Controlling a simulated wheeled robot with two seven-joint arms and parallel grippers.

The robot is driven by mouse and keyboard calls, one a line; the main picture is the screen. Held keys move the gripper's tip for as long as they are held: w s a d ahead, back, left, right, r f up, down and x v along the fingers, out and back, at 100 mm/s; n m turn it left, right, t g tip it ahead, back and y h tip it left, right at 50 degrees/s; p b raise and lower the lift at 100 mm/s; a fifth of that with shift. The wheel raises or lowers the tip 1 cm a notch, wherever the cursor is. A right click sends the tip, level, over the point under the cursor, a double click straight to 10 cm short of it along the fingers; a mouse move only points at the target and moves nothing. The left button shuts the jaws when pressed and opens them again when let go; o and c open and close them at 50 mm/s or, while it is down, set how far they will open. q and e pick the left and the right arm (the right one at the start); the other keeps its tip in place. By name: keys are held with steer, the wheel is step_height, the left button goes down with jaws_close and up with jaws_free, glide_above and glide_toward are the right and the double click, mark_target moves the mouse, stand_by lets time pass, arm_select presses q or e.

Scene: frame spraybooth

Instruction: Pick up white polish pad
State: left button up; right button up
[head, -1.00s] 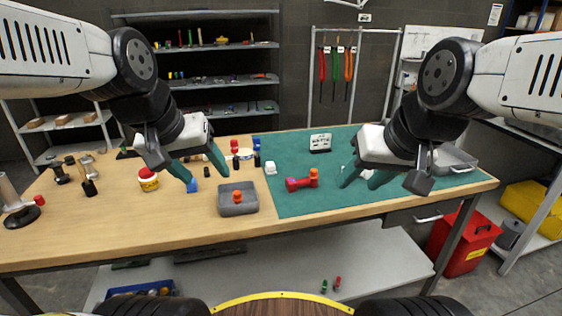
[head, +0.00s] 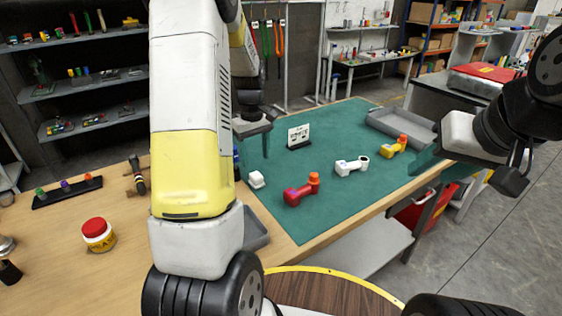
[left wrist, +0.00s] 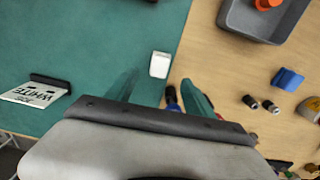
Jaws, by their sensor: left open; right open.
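The white polish pad looks to be the small white block (head: 256,179) on the left edge of the green mat (head: 330,200). It also shows in the left wrist view (left wrist: 160,65), just ahead of the gap between my fingers. My left gripper (head: 253,146) is open and empty, above and behind the pad in the head view. The left wrist view shows its fingers (left wrist: 162,92) apart, with the pad not between them. My right gripper (head: 427,158) is open near the mat's right front edge, away from the pad.
A sign (head: 298,136) reading WHITE (left wrist: 34,94) stands on the mat. Red (head: 301,191), white (head: 351,166) and yellow (head: 394,147) tools and a grey tray (head: 400,126) lie right of the pad. A grey bin (left wrist: 268,22) and blue block (left wrist: 288,79) are on the wood.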

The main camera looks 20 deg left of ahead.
mark_target(256, 175)
arm_select(q)
steer(key=shift+w+f, duration=0.3)
steer(key=shift+f, duration=0.45)
steer(key=f, duration=0.7)
steer(key=shift+s+a, duration=0.1)
steer(key=shift+s, duration=0.1)
steer(key=shift+c, duration=0.4)
jaws_close()
steer(key=shift+r, duration=0.1)
